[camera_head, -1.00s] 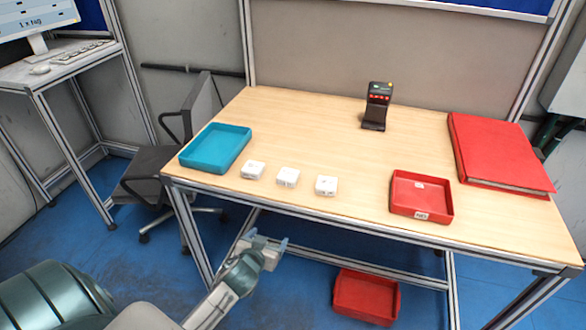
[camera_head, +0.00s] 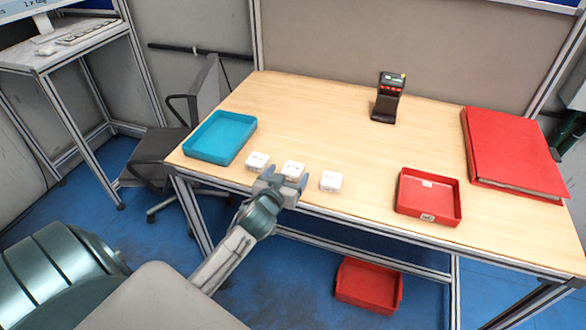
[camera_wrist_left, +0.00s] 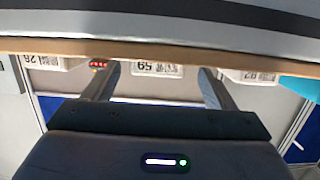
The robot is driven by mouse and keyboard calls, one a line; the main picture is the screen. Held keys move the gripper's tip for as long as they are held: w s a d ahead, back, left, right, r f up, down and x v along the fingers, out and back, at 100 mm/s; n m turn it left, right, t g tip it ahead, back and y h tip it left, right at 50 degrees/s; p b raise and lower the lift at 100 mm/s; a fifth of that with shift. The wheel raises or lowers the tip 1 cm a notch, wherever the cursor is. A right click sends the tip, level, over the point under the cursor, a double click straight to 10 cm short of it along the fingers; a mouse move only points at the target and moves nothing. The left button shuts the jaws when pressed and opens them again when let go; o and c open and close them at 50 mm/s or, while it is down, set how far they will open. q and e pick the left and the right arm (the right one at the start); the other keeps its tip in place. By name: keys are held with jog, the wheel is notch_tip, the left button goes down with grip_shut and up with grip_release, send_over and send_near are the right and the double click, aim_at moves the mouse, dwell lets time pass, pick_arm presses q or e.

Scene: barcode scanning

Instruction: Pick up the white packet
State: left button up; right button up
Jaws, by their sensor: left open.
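Three small white packets stand in a row near the table's front edge: a left one (camera_head: 257,161), a middle one (camera_head: 293,169) and a right one (camera_head: 331,181). My left gripper (camera_head: 285,179) is open, at the front edge before the middle packet, partly covering it. In the left wrist view, which looks upside down, the middle packet (camera_wrist_left: 157,67) shows a label between the spread fingers (camera_wrist_left: 161,74). The other two packets (camera_wrist_left: 50,63) (camera_wrist_left: 258,76) lie outside the fingers. Whether the fingers touch the middle packet is unclear. My right gripper is out of view.
The wooden table (camera_head: 330,130) holds a teal tray (camera_head: 220,137) at left, a black scanner (camera_head: 387,98) at the back, a red tray (camera_head: 428,196) and a red binder (camera_head: 515,155) at right. A red bin (camera_head: 369,286) is below. The table middle is clear.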

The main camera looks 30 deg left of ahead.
aim_at(296, 163)
pick_arm(q)
jog(key=shift+w, duration=0.45)
jog(key=p+x, duration=0.2)
jog(key=x, duration=0.1)
jog(key=shift+w+r, duration=0.1)
jog(key=shift+w, duration=0.15)
jog(key=shift+w+f, duration=0.3)
jog(key=shift+w, duration=0.3)
jog(key=c, duration=1.2)
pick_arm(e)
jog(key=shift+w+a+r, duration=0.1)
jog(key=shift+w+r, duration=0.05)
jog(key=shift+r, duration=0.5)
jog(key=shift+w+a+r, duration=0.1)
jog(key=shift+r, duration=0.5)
